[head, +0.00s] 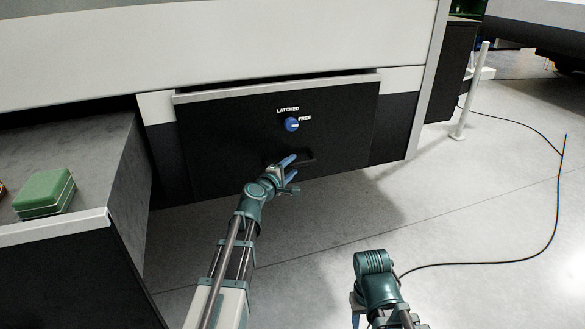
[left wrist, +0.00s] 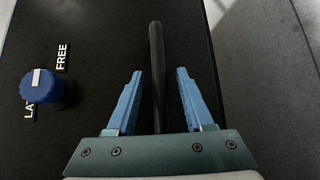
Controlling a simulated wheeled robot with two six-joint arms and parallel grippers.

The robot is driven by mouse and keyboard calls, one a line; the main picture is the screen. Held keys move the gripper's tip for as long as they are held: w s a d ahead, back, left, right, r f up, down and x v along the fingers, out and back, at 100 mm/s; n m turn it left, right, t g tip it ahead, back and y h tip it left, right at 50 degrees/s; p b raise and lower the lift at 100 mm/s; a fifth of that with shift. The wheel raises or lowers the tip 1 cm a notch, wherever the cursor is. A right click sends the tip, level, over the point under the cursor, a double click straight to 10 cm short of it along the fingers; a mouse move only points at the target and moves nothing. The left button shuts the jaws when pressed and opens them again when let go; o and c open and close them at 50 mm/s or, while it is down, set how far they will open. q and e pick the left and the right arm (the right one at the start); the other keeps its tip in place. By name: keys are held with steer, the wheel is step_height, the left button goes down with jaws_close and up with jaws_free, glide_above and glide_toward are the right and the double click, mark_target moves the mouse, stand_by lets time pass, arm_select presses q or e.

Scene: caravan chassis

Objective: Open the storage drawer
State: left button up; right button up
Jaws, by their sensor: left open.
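Below the knob is a dark bar handle (head: 306,160). My left gripper (head: 289,170) is open at the handle. In the left wrist view the handle (left wrist: 156,70) runs between its two blue fingers, with a gap on each side. My right gripper is not clearly visible.
A green box (head: 45,193) sits on a grey-topped cabinet (head: 90,150) at the left. My right arm is at the bottom centre-right. The floor (head: 400,215) before the drawer is mostly clear. A cable (head: 480,263) and a white post (head: 470,90) are at the right.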

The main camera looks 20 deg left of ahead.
arm_select(q)
steer(key=shift+w+d, duration=0.15)
steer(key=shift+w, duration=0.35)
jaws_close()
stand_by(1.2)
